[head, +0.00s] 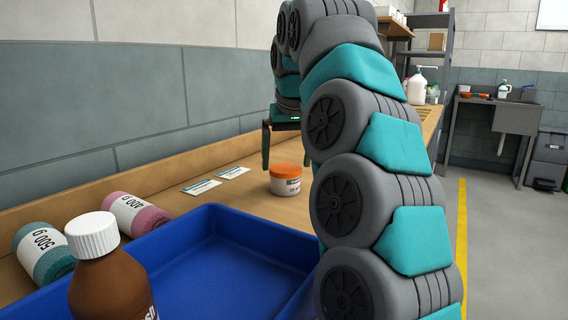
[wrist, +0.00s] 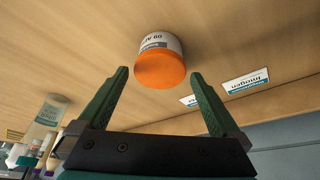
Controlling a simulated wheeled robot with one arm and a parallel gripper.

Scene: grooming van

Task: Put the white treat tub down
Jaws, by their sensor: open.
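The white treat tub (head: 285,187) with an orange lid stands upright on the wooden counter (head: 250,200), just behind the blue tray. In the wrist view the tub (wrist: 162,62) shows its orange lid and part of its printed label, just beyond and between the fingertips. My gripper (head: 285,158) points down above the tub, its fingers spread. It also shows in the wrist view (wrist: 160,76), open with nothing between the fingers. The tub looks clear of both fingers. My arm hides part of the counter to the right of the tub.
A blue tray (head: 215,265) fills the near counter. A brown bottle (head: 110,285), a teal roll (head: 45,250) and a pink roll (head: 135,213) stand or lie near it. Two cards (head: 201,187) (head: 233,172) lie left of the tub, by the wall. A pump bottle (head: 417,87) stands farther back.

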